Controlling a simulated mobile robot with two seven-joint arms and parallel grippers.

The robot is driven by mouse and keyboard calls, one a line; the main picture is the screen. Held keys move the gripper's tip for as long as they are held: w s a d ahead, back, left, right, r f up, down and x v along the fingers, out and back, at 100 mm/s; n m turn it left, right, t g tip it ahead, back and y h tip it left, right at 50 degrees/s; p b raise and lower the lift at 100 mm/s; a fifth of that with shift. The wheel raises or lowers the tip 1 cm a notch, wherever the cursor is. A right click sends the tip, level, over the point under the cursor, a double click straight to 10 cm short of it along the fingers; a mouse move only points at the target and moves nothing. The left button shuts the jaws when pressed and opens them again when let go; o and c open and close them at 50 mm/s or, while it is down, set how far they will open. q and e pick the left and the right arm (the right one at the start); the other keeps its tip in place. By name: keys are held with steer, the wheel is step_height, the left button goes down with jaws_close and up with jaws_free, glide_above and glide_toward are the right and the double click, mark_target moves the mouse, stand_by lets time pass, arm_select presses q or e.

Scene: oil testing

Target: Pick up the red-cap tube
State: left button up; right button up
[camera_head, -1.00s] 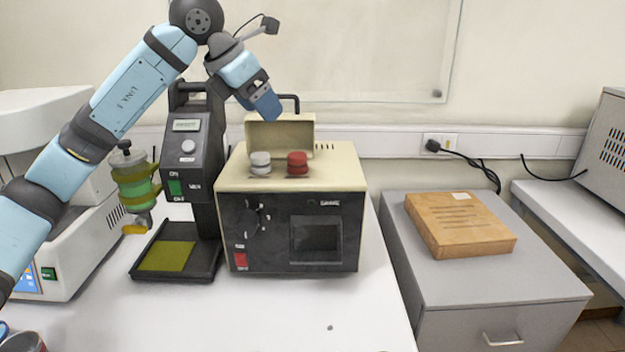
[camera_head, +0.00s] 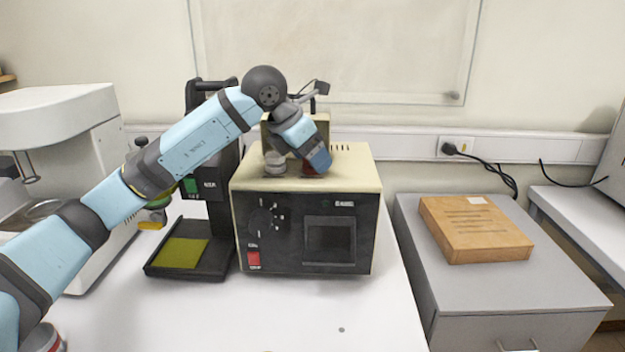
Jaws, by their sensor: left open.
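The red-cap tube (camera_head: 309,170) stands in the top of the cream and black box-shaped machine (camera_head: 350,177). Only a little of its red cap shows, behind and below my left gripper's fingers. My left gripper (camera_head: 319,163) is open and reaches down from the upper left over the red cap. I cannot tell whether the fingers touch the cap. The white-cap tube (camera_head: 274,163) stands just left of it in the same machine. My right gripper is not in view.
A black stand-like device (camera_head: 190,262) with a yellow-green plate is left of the machine. A white instrument (camera_head: 70,130) stands at the far left. A brown box (camera_head: 475,232) lies on the grey cabinet (camera_head: 500,290) to the right.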

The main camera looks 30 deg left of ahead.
arm_select(q)
steer(key=c, duration=1.2)
steer(key=shift+r, duration=0.15)
steer(key=shift+c, duration=0.2)
step_height(320, 180, up, 28)
steer(key=p, duration=0.2)
